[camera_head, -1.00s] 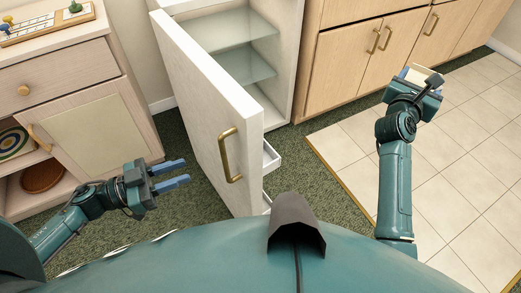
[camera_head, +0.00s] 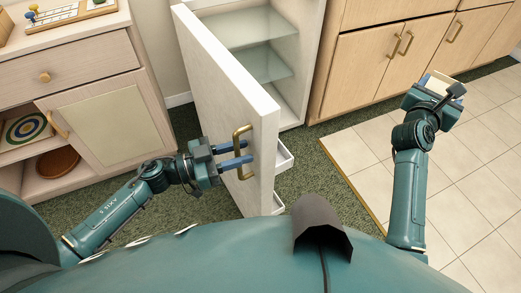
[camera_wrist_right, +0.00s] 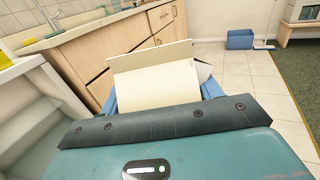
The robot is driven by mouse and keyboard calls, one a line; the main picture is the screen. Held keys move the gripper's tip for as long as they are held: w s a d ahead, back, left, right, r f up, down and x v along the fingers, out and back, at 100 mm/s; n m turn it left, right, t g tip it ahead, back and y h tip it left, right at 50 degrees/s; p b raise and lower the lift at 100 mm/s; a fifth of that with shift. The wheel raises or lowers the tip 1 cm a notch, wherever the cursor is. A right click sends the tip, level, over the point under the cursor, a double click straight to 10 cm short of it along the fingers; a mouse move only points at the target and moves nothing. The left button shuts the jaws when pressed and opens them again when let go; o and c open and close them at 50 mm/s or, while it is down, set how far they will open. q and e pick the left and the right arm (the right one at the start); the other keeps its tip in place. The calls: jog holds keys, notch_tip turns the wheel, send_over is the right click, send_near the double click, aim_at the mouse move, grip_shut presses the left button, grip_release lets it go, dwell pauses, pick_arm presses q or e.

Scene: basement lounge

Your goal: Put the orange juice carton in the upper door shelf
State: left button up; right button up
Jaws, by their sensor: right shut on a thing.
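The cream carton (camera_head: 440,82) is held in my right gripper (camera_head: 438,88), out over the tiled floor at the right. In the right wrist view the pale carton (camera_wrist_right: 155,85) sits between the blue fingers; no label shows. The white fridge door (camera_head: 215,95) stands open, seen nearly edge-on. White door shelves show past its edge, a higher one (camera_head: 285,158) and a lower one (camera_head: 278,204); their insides are mostly hidden. My left gripper (camera_head: 246,153) is open, its blue fingers reaching to the brass door handle (camera_head: 243,170). I cannot tell whether they touch it.
The fridge interior has glass shelves (camera_head: 262,62) and looks empty. Wooden cabinets (camera_head: 365,65) stand right of it. A drawer cabinet (camera_head: 100,120) is at the left. Carpet and tiles (camera_head: 470,160) in front are clear.

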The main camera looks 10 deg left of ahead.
pick_arm(q)
jog(key=shift+c, duration=0.2)
pick_arm(e)
jog(key=shift+r, duration=0.1)
pick_arm(q)
grip_shut()
